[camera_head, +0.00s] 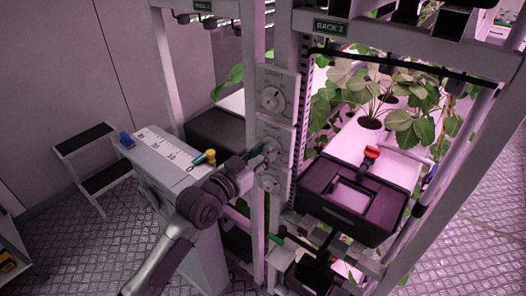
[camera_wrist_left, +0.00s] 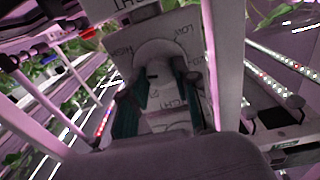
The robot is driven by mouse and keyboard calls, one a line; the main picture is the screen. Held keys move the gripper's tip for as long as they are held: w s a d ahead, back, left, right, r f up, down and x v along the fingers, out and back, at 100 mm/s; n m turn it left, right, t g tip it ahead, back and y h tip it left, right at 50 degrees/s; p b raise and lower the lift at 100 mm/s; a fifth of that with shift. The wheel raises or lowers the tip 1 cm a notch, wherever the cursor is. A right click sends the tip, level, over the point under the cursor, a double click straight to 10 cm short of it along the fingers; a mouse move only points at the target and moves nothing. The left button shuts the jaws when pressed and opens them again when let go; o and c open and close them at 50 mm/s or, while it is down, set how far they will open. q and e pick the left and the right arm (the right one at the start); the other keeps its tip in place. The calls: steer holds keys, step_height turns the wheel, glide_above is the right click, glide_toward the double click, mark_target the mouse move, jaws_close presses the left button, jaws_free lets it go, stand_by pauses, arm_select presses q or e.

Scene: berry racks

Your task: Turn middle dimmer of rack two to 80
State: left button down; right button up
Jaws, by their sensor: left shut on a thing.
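The post of rack two carries a column of grey dimmer panels. The top dimmer (camera_head: 272,98) shows clearly, with a round knob. My left gripper (camera_head: 268,152) reaches in from the left and is shut on the knob of the middle dimmer (camera_head: 280,134). The gripper covers much of that dial in the head view. In the left wrist view the pale knob of the middle dimmer (camera_wrist_left: 154,72) sits between the two fingers of the left gripper (camera_wrist_left: 158,103). Printed words surround the dial, partly hidden; its exact setting cannot be read. A lower dimmer (camera_head: 269,183) shows just below. My right gripper is not in view.
A green rack two sign (camera_head: 331,27) hangs above. A black box (camera_head: 350,198) and leafy plants (camera_head: 398,105) are right of the post. A grey cabinet (camera_head: 165,152) with small tools stands left, beside a step stool (camera_head: 92,160). Floor at far left is partly clear.

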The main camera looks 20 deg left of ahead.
arm_select(q)
steer(key=n+p, duration=0.1)
steer(key=n, duration=0.1)
steer(key=shift+r+n, duration=0.2)
steer(key=shift+n, duration=0.2)
steer(key=shift+f+n+p, duration=0.15)
steer(key=shift+n+p, duration=0.2)
steer(key=shift+n, duration=0.25)
steer(key=c, duration=0.8)
jaws_free()
steer(key=shift+c, duration=0.2)
steer(key=shift+s+a+f, duration=0.1)
steer(key=shift+s+a, duration=0.1)
steer(key=shift+s, duration=0.3)
steer(key=v, duration=1.1)
